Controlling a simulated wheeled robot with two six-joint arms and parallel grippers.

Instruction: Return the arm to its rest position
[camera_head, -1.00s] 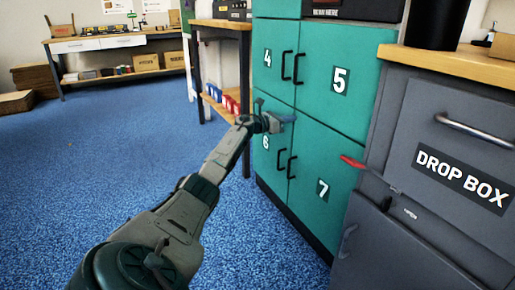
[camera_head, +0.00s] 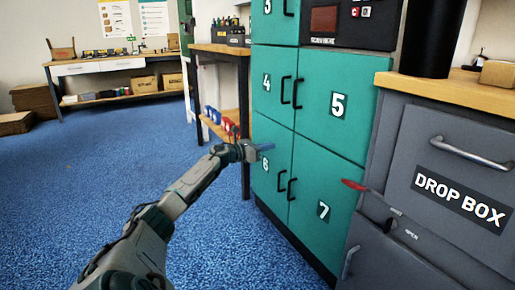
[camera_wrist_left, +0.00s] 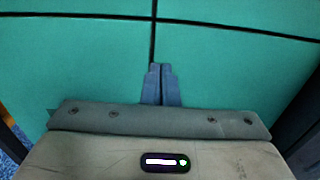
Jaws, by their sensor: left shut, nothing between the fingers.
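My left arm reaches up from the bottom left in the head view. Its left gripper (camera_head: 266,147) is in front of the teal locker door numbered 6 (camera_head: 270,185). In the left wrist view the two blue-grey fingers (camera_wrist_left: 161,84) lie together, shut and empty, with the teal doors (camera_wrist_left: 80,60) and their dark seams beyond. I cannot tell how wide the gap is between fingertips and doors. My right gripper is not in view.
Teal lockers 4 (camera_head: 268,85), 5 (camera_head: 338,104) and 7 (camera_head: 323,211) are shut. A workbench (camera_head: 125,64) is at the back left. Blue floor (camera_head: 70,190) is open at the left.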

